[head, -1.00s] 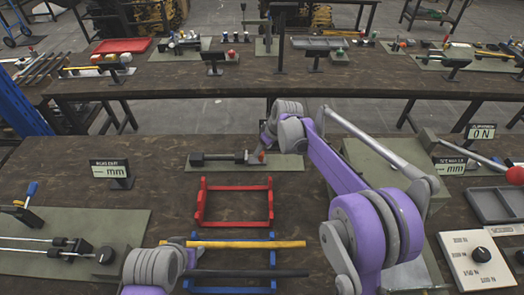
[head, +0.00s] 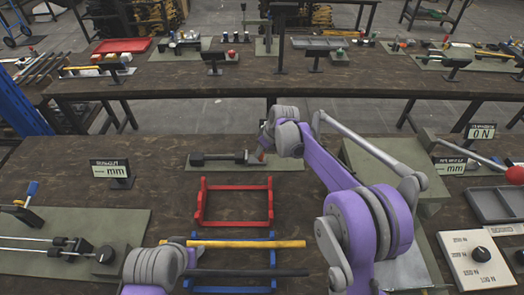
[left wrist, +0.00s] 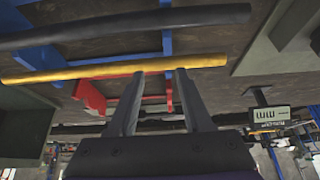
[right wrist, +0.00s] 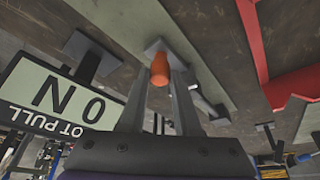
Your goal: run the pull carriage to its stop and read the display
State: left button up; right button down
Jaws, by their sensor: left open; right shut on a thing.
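The pull carriage unit (head: 220,158) lies on a green mat in the head view, with a dark cylinder at its left end and a rod. My right gripper is at its right end, mostly hidden behind my arm. In the right wrist view my right gripper (right wrist: 160,78) is shut on an orange handle (right wrist: 160,67). A display (right wrist: 55,95) close by reads 0 N, upside down; its partly cut label ends in "OT PULL". My left gripper (left wrist: 154,73) is open and empty, its fingertips close to a yellow rod (left wrist: 110,68). I cannot tell whether they touch it.
A red rack (head: 234,182) stands nearer than the mat. A blue rack (head: 230,236) carries the yellow rod and a dark rod (head: 250,273). Displays reading mm (head: 110,168) and 0 N (head: 481,131) stand left and right. A dial box (head: 478,258) is at right.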

jog(key=d, duration=0.6)
jog(key=shift+d+b, duration=0.15)
jog(key=shift+b, duration=0.15)
jog(key=c, duration=1.1)
grip_release()
jog(key=o, duration=0.5)
jog(key=shift+d, duration=0.4)
jog(key=shift+a, duration=0.1)
jog(key=shift+a, duration=0.15)
jog(key=v, duration=1)
jog(key=shift+r, duration=0.4)
jog(key=shift+s, duration=0.1)
